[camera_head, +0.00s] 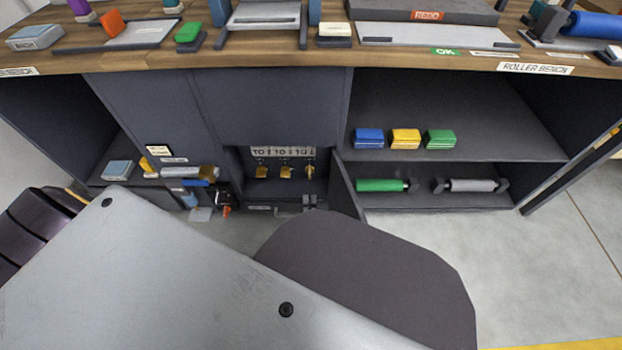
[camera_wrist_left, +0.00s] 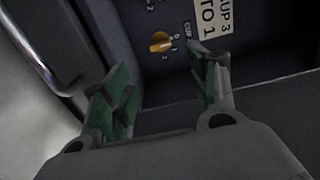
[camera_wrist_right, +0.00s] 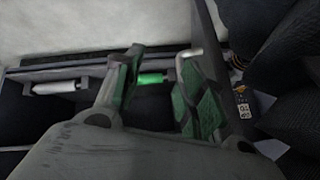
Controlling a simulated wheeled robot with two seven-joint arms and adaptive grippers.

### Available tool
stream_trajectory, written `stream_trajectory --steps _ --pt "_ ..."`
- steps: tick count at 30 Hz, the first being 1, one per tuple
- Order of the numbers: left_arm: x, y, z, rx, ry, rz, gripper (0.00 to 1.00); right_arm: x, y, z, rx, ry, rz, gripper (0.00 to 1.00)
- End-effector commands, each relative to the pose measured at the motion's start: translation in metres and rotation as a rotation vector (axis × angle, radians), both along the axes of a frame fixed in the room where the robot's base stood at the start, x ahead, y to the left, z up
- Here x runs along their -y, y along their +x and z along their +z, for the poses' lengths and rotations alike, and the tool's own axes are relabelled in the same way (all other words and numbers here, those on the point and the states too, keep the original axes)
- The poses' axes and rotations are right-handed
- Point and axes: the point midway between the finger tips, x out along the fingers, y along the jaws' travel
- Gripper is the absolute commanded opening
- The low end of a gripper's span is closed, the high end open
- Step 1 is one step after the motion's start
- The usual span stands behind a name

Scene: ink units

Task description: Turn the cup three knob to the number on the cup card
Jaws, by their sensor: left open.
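The cup three knob (camera_wrist_left: 160,41) is yellow and sits on a dark panel in the left wrist view, beside the white card (camera_wrist_left: 211,22) reading "CUP 3 TO 1". Small numbers surround the knob; its setting is too small to read. In the head view it is the rightmost knob (camera_head: 309,169) of three in the low cabinet bay, under a row of cards (camera_head: 283,151). My left gripper (camera_wrist_left: 163,63) is open and empty, with the knob beyond the gap between its fingertips, apparently apart. My right gripper (camera_wrist_right: 163,57) is open and empty.
An open cabinet door (camera_head: 345,186) stands right of the knob bay. Shelves to the right hold a green roller (camera_head: 382,185), a grey roller (camera_head: 472,185) and blue, yellow and green blocks. My grey arm link covers much of the lower head view.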

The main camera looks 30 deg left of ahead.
Motion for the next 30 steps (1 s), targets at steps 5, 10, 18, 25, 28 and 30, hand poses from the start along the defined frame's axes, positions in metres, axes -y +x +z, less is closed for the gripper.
stream_trajectory --steps 5,10,18,25,28,30 --pt "0.000 0.000 0.001 0.000 0.000 0.000 0.59 0.000 0.000 0.000 0.000 0.000 0.000 0.40" --pt "-0.001 0.001 0.001 0.000 0.000 0.001 0.59 0.000 0.000 0.000 0.000 0.000 0.000 0.40" --pt "-0.008 0.017 0.000 0.001 0.000 0.001 0.59 -0.001 0.000 -0.004 0.003 0.004 0.001 0.40" --pt "-0.021 0.042 0.000 0.001 0.002 0.001 0.59 -0.002 0.001 -0.010 0.009 0.013 0.004 0.40" --pt "-0.026 0.054 0.000 0.002 0.001 0.001 0.59 -0.003 0.002 -0.013 0.014 0.017 0.005 0.40" --pt "-0.030 0.062 -0.001 0.000 0.001 0.001 0.59 -0.003 0.003 -0.015 0.020 0.020 0.005 0.40"
